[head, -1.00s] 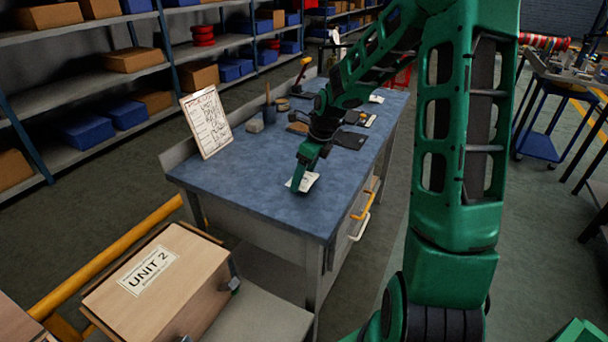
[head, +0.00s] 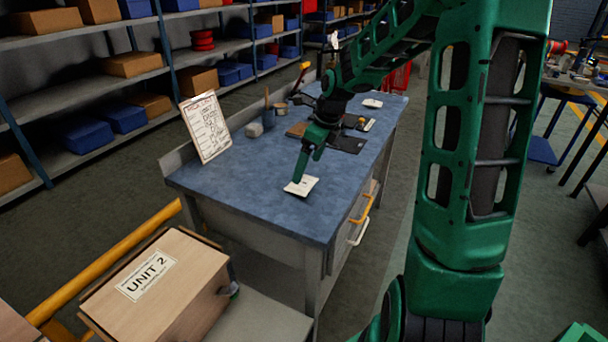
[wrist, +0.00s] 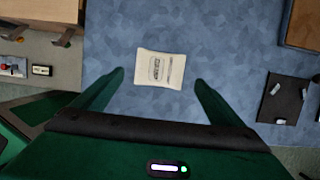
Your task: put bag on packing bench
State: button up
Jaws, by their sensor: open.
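The bag (head: 302,186) is a small white packet with printed marks. It lies flat on the blue top of the packing bench (head: 262,205), near the front end. In the wrist view the bag (wrist: 161,67) lies just beyond my fingertips, between their lines, with bench surface around it. My gripper (head: 307,168) is open and empty, just above and behind the bag. In the wrist view both fingers of my gripper (wrist: 160,78) are apart, and neither is seen touching the bag.
A clipboard (head: 206,127) stands upright at the bench's left edge. A dark mat (head: 347,144) and several small items lie farther back. A UNIT 2 box (head: 155,285) is in front. Bare bench surface surrounds the bag.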

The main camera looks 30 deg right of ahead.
jog(key=a+v, duration=0.1)
jog(key=v, duration=0.4)
jog(key=s+d+n+g+h, duration=0.1)
jog(key=s+d+n+g, duration=0.1)
jog(key=s+n, duration=2)
jog(key=s, duration=1.1)
jog(key=shift+s+r+n+g+h, duration=0.25)
jog(key=shift+n+g+h, duration=0.15)
jog(key=shift+d, duration=0.1)
